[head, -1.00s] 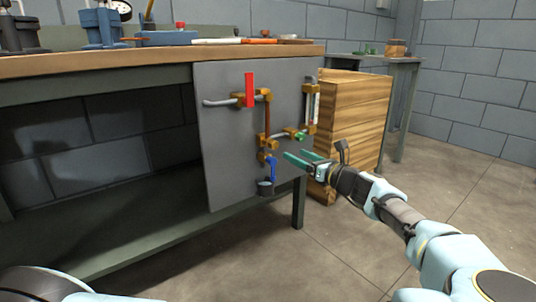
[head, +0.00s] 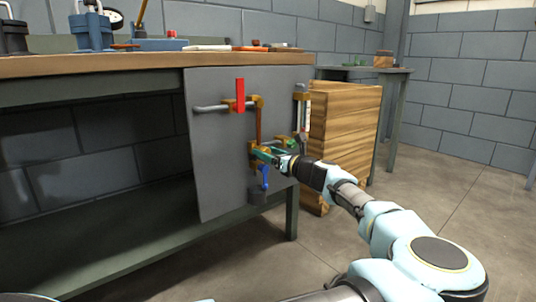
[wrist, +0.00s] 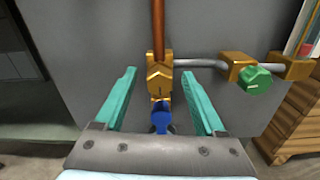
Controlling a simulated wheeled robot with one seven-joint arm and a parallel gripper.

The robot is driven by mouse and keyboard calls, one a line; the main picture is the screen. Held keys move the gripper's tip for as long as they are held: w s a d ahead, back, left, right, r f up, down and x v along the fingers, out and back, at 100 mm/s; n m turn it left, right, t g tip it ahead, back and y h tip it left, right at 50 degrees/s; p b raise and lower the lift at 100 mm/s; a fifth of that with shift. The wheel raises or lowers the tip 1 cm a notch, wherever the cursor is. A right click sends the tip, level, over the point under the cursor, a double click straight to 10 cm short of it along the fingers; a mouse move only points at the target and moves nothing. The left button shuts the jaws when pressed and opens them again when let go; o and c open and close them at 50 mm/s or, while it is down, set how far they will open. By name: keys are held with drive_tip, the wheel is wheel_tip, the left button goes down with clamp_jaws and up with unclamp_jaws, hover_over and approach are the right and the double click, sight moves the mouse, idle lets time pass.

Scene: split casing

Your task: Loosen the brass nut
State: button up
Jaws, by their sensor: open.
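The brass fitting (wrist: 160,72), with a faceted part that looks like the nut, sits on the grey panel at the lower end of a copper pipe (wrist: 159,25). A blue-handled tap (wrist: 160,118) hangs just below it. My gripper (wrist: 159,75) has its two green fingers apart, one each side of the brass fitting, with visible gaps on both sides. In the head view my gripper (head: 262,152) is up at the panel and partly covers the fitting. I cannot tell exactly how deep the fingers reach along it.
A red lever valve (head: 240,96) is higher on the panel. A green knob (wrist: 255,79) on a brass valve is to the right. A wooden crate (head: 345,140) stands right of the panel, close to my arm.

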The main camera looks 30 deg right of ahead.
clamp_jaws()
idle(0.4)
